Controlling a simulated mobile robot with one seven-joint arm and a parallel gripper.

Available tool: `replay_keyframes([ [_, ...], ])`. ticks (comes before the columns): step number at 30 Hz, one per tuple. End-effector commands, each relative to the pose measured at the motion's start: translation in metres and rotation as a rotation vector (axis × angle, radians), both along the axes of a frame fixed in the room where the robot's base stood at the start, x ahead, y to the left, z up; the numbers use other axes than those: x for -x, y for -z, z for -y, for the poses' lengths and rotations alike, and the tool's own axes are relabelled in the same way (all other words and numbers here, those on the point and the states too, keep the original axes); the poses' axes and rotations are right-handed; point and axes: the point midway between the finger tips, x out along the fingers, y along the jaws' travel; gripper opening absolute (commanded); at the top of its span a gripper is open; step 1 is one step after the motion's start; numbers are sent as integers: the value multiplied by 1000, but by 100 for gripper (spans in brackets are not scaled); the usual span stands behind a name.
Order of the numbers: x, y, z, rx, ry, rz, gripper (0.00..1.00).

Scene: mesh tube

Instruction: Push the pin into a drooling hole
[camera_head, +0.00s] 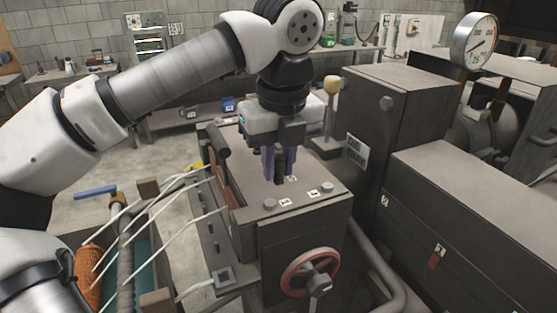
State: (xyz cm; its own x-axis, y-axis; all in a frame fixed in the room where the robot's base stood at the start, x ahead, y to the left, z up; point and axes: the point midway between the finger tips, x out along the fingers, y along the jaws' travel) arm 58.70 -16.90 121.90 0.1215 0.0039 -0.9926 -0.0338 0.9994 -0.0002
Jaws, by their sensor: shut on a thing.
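My gripper (279,168) is over the flat top of the grey machine block (248,187), pointing straight down. Its purple fingers are shut on a dark pin (279,176), which shows as a narrow upright shape between them. The pin's lower end is close to the top surface; I cannot tell whether it touches it or is in a hole. Small white labels (285,202) lie on the top near the fingers, with round grey bolt-like heads (270,203) beside them. No drooling hole can be made out; the fingers may hide it.
A red handwheel (310,272) is on the block's front. A tall grey cabinet (408,115) and a gauge (475,40) stand to the right. A yellow-knobbed lever (331,86) rises behind. Thin white rods (150,215) stick out at the left, near an orange mesh tube (88,275).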

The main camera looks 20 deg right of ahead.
Motion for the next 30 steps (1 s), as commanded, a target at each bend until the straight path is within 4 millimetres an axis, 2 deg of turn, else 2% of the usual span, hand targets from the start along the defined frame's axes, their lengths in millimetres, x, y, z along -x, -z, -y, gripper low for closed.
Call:
replay_keyframes([
  [11,0,5,0,0,0,0,0],
  [12,0,5,0,0,0,0,23],
  [17,0,4,0,0,0,0,44],
  [26,0,3,0,0,0,0,45],
  [30,1,-8,0,-2,-3,2,45],
])
